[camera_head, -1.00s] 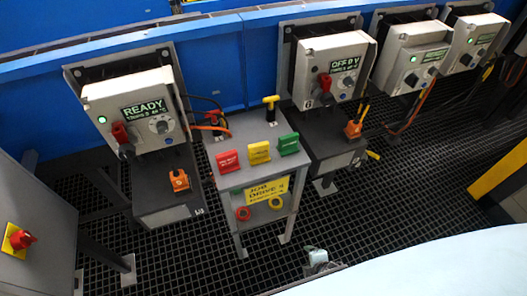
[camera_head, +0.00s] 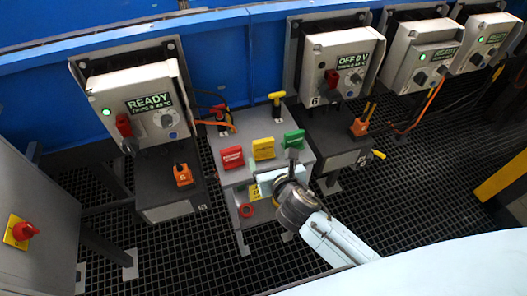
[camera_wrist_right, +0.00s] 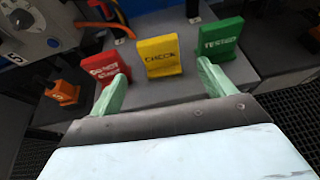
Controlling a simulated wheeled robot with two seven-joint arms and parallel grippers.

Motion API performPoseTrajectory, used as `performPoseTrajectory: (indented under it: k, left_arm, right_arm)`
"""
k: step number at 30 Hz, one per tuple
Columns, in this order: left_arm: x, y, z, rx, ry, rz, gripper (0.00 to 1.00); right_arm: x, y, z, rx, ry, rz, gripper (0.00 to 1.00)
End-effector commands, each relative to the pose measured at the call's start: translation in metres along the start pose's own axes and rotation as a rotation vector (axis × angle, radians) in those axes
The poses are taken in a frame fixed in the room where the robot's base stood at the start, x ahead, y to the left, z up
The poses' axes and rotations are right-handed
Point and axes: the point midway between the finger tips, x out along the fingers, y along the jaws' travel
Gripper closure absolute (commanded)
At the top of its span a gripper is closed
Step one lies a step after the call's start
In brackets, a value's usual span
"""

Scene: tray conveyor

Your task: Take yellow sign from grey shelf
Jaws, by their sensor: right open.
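The yellow sign (camera_head: 264,148) stands on the grey shelf (camera_head: 229,177), between a red sign (camera_head: 232,157) and a green sign (camera_head: 294,141). In the right wrist view the yellow sign (camera_wrist_right: 160,54) reads CHECK and stands upright on its yellow base. My right gripper (camera_wrist_right: 161,72) is open and empty. Its two pale green fingers point toward the shelf, one on either side of the yellow sign in the picture, with the sign beyond their tips. In the head view my right gripper (camera_head: 284,170) is at the shelf's front edge. My left gripper is not in view.
The red sign (camera_wrist_right: 105,70) and green sign (camera_wrist_right: 221,40) stand close on either side. A yellow T-handle (camera_head: 277,97) stands behind. The floor is dark grating.

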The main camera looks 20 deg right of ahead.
Motion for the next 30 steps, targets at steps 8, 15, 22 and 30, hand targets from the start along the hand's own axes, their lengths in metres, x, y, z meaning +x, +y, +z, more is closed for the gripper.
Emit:
performPoseTrajectory:
  k: [8, 15, 22, 30]
  left_arm:
    - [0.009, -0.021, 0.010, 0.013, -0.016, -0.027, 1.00]
    - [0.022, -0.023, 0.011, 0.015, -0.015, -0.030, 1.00]
    - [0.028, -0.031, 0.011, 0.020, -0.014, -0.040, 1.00]
    - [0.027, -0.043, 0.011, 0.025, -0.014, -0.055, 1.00]
  right_arm:
    - [0.032, 0.000, -0.001, 0.002, 0.000, 0.000, 0.18]
    - [0.063, 0.000, 0.001, 0.006, 0.000, 0.000, 0.18]
    - [0.084, 0.000, 0.002, 0.005, 0.002, 0.002, 0.18]
    - [0.084, 0.000, 0.003, 0.004, 0.002, 0.002, 0.26]
